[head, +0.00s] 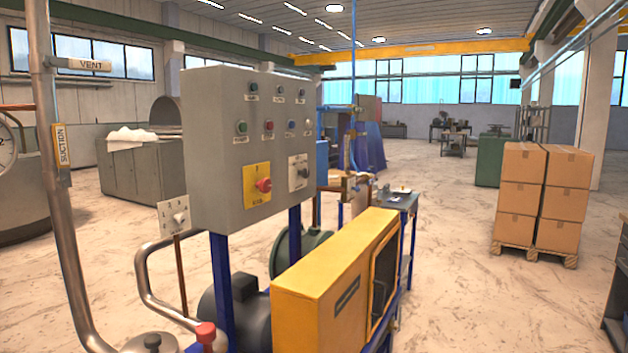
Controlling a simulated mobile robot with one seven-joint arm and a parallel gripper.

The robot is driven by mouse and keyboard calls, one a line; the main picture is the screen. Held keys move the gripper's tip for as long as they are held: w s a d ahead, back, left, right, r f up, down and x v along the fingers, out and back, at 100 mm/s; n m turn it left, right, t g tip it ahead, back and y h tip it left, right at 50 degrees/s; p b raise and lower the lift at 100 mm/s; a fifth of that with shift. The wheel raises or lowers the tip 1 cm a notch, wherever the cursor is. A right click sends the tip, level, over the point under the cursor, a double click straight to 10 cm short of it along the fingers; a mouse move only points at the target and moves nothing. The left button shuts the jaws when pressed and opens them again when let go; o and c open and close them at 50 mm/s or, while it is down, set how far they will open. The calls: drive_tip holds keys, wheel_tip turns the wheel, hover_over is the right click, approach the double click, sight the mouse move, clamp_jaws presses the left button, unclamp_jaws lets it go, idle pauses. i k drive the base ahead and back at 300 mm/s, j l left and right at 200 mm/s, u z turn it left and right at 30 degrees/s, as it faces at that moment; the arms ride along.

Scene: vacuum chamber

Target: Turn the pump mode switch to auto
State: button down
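A grey control panel (222,180) stands on blue posts in the middle of the head view. On its front at lower right is a white plate with a dark rotary knob (302,173), which looks like the pump mode switch. Its lettering is too small to read, so I cannot tell its setting. A separate small white plate with a light knob (180,218) is on a post left of the panel. My gripper is not in view.
A red knob on a yellow plate (263,185) is left of the dark knob. Lamps and buttons sit above. A yellow guard housing (325,292) lies below the panel. A steel pipe (60,190) rises at left. Stacked cartons (540,195) stand right; floor between is clear.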

sight(305, 174)
drive_tip(key=i+l+z, duration=0.1)
drive_tip(key=i+z, duration=0.2)
drive_tip(key=i, duration=0.4)
drive_tip(key=i+j+z, duration=0.1)
drive_tip(key=i+z, duration=0.2)
drive_tip(key=i, duration=0.45)
drive_tip(key=i+j+z, duration=0.1)
drive_tip(key=j, duration=0.25)
drive_tip(key=i, duration=0.1)
